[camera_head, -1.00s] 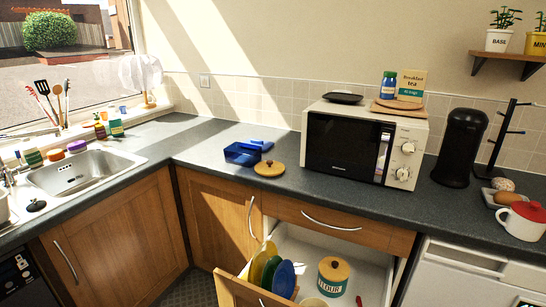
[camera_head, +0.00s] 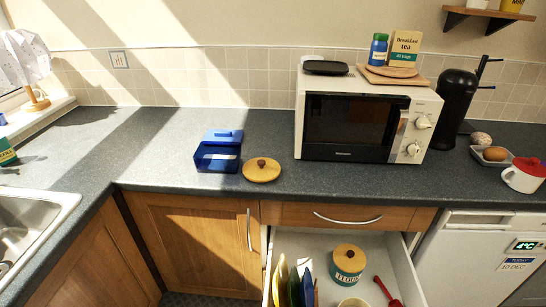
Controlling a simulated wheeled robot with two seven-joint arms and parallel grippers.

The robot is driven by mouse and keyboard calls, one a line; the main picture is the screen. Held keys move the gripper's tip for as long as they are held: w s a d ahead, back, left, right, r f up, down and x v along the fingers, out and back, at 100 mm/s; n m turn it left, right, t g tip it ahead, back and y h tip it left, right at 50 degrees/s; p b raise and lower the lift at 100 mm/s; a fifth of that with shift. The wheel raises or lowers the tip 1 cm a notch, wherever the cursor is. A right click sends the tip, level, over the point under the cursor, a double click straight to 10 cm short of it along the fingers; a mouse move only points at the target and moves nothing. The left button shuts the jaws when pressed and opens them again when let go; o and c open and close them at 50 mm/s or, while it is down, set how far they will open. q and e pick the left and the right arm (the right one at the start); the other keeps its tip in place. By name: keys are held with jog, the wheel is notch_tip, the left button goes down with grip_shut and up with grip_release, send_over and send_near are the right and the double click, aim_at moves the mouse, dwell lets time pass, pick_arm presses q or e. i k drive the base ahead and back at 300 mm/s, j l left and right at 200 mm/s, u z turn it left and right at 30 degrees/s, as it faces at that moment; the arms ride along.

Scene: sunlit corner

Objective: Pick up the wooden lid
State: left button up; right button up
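A round wooden lid (camera_head: 261,171) with a dark brown knob lies on the dark grey worktop (camera_head: 190,190), close to its front edge and left of the microwave. A second wooden lid sits on the flour canister (camera_head: 347,258) in the open drawer below. Neither of my grippers shows in the head view.
A blue box (camera_head: 218,155) stands just left of the lid. The white microwave (camera_head: 365,120) stands to its right. The open drawer (camera_head: 405,275) juts out below and holds plates and a red-handled utensil. The worktop on the left is mostly clear.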

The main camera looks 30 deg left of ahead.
aim_at(261, 169)
jog(key=i+j+z, duration=0.15)
jog(key=j+z, duration=0.3)
jog(key=j, duration=0.3)
jog(key=j+z, duration=0.45)
jog(key=j, duration=0.3)
jog(key=k+j+z, duration=0.1)
jog(key=j+z, duration=0.35)
jog(key=j, duration=0.3)
jog(key=j+z, duration=0.15)
jog(key=j, duration=0.2)
